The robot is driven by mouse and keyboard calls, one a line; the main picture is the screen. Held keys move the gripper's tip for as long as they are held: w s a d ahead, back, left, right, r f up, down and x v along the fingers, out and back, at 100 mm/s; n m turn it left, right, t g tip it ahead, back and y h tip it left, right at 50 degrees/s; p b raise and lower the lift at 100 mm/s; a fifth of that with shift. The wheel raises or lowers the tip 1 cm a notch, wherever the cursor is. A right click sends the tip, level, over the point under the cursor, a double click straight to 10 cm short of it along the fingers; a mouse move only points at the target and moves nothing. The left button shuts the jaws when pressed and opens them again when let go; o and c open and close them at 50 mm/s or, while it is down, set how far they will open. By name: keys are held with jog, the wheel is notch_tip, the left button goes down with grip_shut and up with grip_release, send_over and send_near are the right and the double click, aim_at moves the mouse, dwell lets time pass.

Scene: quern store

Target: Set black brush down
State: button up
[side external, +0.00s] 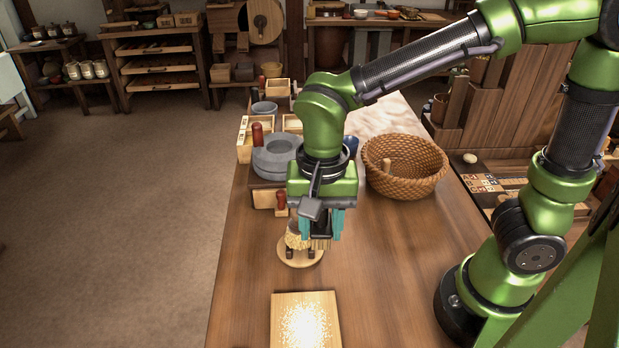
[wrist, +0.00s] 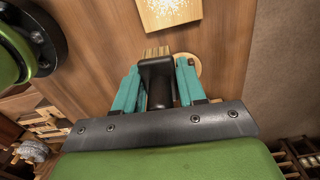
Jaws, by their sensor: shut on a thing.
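My gripper (side external: 321,222), with teal fingers, is shut on the black brush (side external: 320,229). I cannot tell whether the bristles touch anything. In the wrist view the black brush (wrist: 158,84) sits between the two teal fingers of my gripper (wrist: 159,90), its bristles showing beyond it.
A wooden board (side external: 278,322) with white grains lies on the table in front. A wicker basket (side external: 404,172) stands behind right. A grey stone quern (side external: 274,163) and small wooden boxes (side external: 244,148) stand behind left. The table (side external: 405,260) is bare to the right.

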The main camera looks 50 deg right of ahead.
jog(key=w+d+m, duration=0.1)
jog(key=w+d, duration=0.1)
jog(key=w, duration=0.1)
jog(key=w+d+r+m, duration=0.1)
jog(key=w+d, duration=0.1)
jog(key=w, duration=0.1)
jog(key=w+d+m, duration=0.1)
jog(key=w+d, duration=0.1)
jog(key=w, duration=0.1)
jog(key=shift+r, duration=0.15)
jog(key=w+d+m, duration=0.4)
jog(key=w+d, duration=0.1)
jog(key=d, duration=0.7)
jog(key=w+d+m, duration=0.3)
jog(key=w+d, duration=0.2)
jog(key=d, duration=0.7)
jog(key=s+d+f+m, duration=0.1)
jog(key=s+d+m, duration=0.3)
jog(key=d, duration=1.1)
jog(key=s+d+f+m, duration=0.1)
jog(key=s+d+m, duration=0.3)
jog(key=d, duration=1)
jog(key=shift+n, duration=0.4)
jog(key=f, duration=0.6)
jog(key=s+f, duration=0.1)
jog(key=f, duration=0.2)
jog(key=shift+d+f, duration=0.1)
jog(key=shift+d, duration=0.05)
jog(key=shift+f, duration=2.8)
jog(key=shift+f, duration=0.15)
